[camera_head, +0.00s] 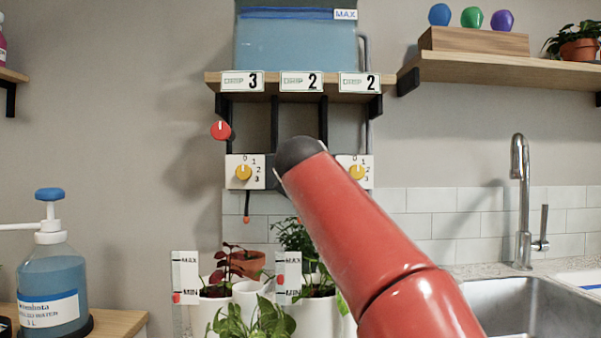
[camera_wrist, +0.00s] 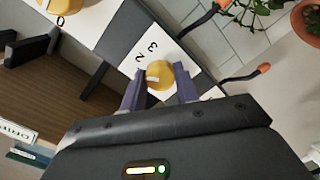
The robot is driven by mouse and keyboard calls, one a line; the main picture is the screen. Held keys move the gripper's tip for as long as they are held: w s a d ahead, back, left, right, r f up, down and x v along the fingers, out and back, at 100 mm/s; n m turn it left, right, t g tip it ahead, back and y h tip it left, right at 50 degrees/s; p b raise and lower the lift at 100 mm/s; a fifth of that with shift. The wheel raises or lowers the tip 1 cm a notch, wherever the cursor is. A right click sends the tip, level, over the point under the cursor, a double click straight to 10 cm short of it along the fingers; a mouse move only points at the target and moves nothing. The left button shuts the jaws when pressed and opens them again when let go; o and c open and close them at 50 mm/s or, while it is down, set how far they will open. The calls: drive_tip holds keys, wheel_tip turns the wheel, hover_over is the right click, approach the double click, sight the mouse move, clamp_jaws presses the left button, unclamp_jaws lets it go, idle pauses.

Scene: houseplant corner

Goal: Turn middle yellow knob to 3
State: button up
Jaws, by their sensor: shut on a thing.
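The middle yellow knob (camera_wrist: 160,75) sits on its white dial plate (camera_wrist: 163,47) in the wrist view, with the numbers 2 and 3 showing. My gripper (camera_wrist: 159,76) has one grey-purple finger on each side of the knob and is shut on it. A pale mark shows on the knob, but I cannot tell which number it points to. In the head view my red arm hides the middle knob, most of its plate and my fingers. The middle sign (camera_head: 301,82) above reads 2.
The left yellow knob (camera_head: 243,172) and right yellow knob (camera_head: 357,172) flank my arm. A red knob (camera_head: 221,130) is at upper left. A shelf (camera_head: 295,97) with a water tank (camera_head: 296,42) is above. Potted plants (camera_head: 318,305) stand below. Orange-tipped tubes (camera_wrist: 250,74) hang near my gripper.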

drive_tip(key=m, duration=0.5)
drive_tip(key=m+y+b, duration=0.1)
drive_tip(key=m, duration=0.4)
drive_tip(key=shift+f+m, duration=0.2)
drive_tip(key=shift+m, duration=0.2)
idle(0.4)
drive_tip(key=o, duration=1)
drive_tip(key=shift+c, duration=0.2)
drive_tip(key=shift+r, duration=0.1)
drive_tip(key=s+b, duration=0.3)
drive_tip(key=s, duration=0.4)
drive_tip(key=shift+s+d+r, duration=0.15)
drive_tip(key=shift+s+r, duration=0.1)
drive_tip(key=shift+s, duration=0.15)
